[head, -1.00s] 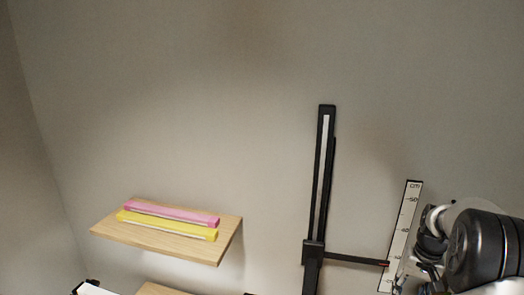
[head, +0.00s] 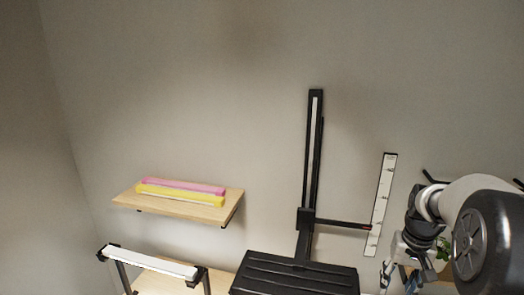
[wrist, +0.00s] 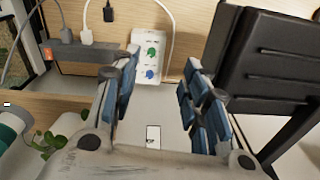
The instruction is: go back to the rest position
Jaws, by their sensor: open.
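My gripper (wrist: 158,100) is open in the wrist view, its blue-padded fingers apart with nothing between them. Beyond the fingers is a white panel with a green and a blue round button (wrist: 151,60), on a wooden surface. In the head view my arm is at the lower right, and its gripper end is only partly visible there, in front of the wall. No rest position is marked in either view.
A wooden shelf (head: 222,212) holds a pink and a yellow bar. A black slatted platform (head: 295,278) on a column stands in the middle. A white lamp bar (head: 150,262) is lower left. Plugs and cables (wrist: 85,38) and green leaves (wrist: 47,145) lie near my gripper.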

